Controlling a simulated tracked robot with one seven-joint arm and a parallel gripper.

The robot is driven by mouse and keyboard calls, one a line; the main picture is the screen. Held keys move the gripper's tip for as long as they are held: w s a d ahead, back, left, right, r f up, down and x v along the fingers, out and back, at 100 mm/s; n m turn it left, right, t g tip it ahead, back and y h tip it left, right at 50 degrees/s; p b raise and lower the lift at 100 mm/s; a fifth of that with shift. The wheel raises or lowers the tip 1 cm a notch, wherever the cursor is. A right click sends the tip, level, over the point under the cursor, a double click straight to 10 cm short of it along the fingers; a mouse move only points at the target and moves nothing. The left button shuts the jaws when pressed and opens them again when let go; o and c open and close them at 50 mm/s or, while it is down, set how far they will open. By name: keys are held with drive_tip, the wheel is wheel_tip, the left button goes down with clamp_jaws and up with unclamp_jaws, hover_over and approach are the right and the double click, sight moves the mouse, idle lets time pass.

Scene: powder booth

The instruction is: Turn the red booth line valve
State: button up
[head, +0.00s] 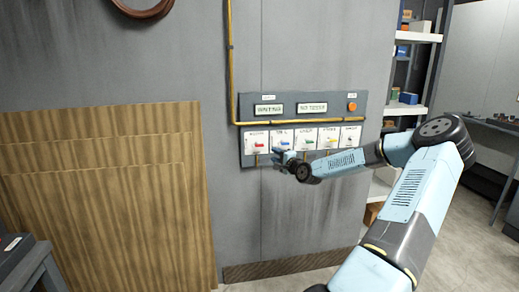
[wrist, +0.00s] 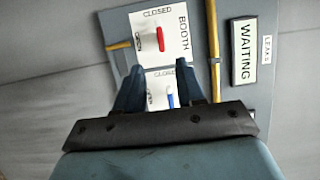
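The red booth line valve (head: 258,145) is the leftmost in a row of valves on the grey wall panel. In the wrist view its red handle (wrist: 160,39) lies on a white plate marked BOOTH, CLOSED and OPEN. The handle runs up and down in that view, on the side of the word CLOSED. My gripper (wrist: 158,72) is open and empty, its two fingers pointing towards the red valve's plate, apart from the handle. In the head view my gripper (head: 280,160) is in front of the panel, low and to the right of the red valve.
The blue valve (wrist: 170,98) shows between my fingers in the wrist view. Green (head: 309,142) and yellow (head: 331,141) valves sit farther right. A yellow pipe (head: 232,80) runs down to the panel. A WAITING sign (wrist: 243,53) is above the valves.

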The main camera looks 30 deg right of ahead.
sight(259, 146)
drive_tip(key=w+a, duration=0.1)
drive_tip(key=w, duration=1.1)
drive_tip(key=shift+w+a, duration=0.2)
drive_tip(key=c, duration=0.7)
drive_tip(key=shift+s+a, duration=0.1)
drive_tip(key=shift+a, duration=0.05)
clamp_jaws()
